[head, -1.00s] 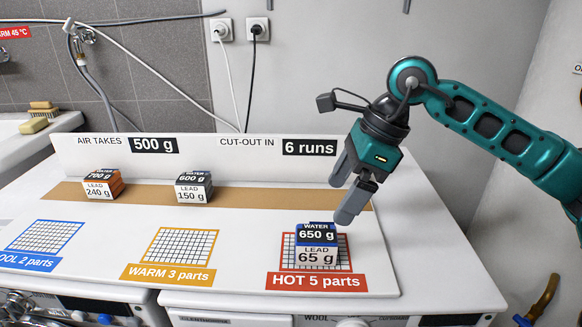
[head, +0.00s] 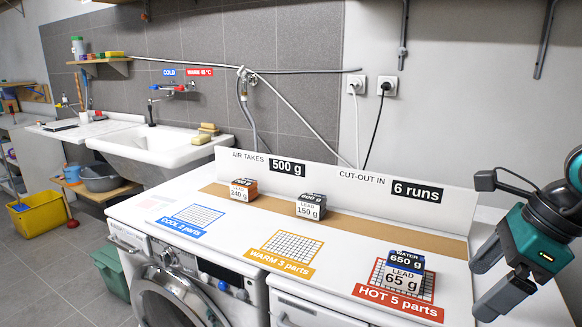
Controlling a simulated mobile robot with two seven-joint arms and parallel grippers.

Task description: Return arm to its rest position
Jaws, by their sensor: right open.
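My right gripper (head: 489,279) is at the right edge of the head view, open and empty, with its fingers pointing down and left. It is apart from and to the right of a blue-topped block (head: 405,272) marked water 650 g, lead 65 g. That block sits on the red grid (head: 377,277) labelled HOT 5 parts. An orange block (head: 243,190) marked 240 g and a dark grey block (head: 311,206) marked 150 g stand on the brown strip (head: 370,232). My left gripper is not in view.
The white board (head: 340,272) lies on top of the machines, with its upright sign panel (head: 335,180) behind. The yellow WARM grid (head: 292,246) and blue COOL grid (head: 198,216) are empty. A sink (head: 165,150), a yellow bucket (head: 33,218) and a green bin (head: 112,270) are to the left.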

